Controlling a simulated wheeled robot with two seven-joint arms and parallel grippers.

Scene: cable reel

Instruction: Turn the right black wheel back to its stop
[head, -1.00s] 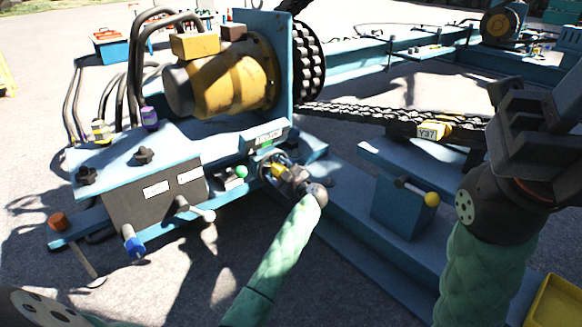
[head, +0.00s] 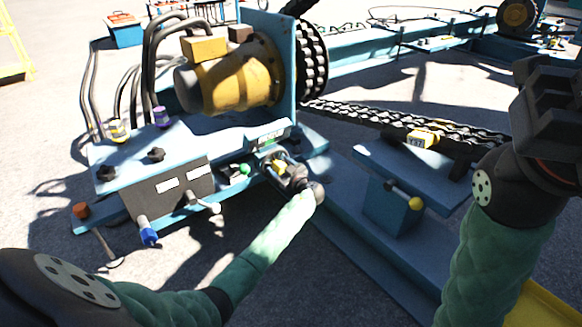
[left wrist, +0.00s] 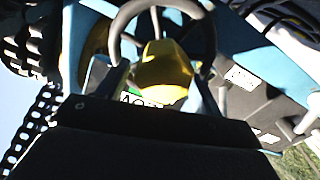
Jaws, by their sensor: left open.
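A dark ring-shaped wheel (left wrist: 207,38) with a spoke shows at the top of the left wrist view, with a yellow part (left wrist: 163,72) in front of it. In the head view the wheel is mostly hidden by my left gripper (head: 277,166), at the right end of the blue console (head: 125,165). My left gripper is open, its fingers on either side of the yellow part; contact cannot be made out. Two black star-shaped knobs stand on the console top, a left one (head: 107,173) and a right one (head: 156,154). My right gripper (head: 540,85) is raised at the right edge.
A yellow motor (head: 230,85) and a blue upright plate stand behind the console. A blue box with a yellow-tipped lever (head: 416,203) stands right of my left gripper. Blue-tipped and grey levers stick out in front.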

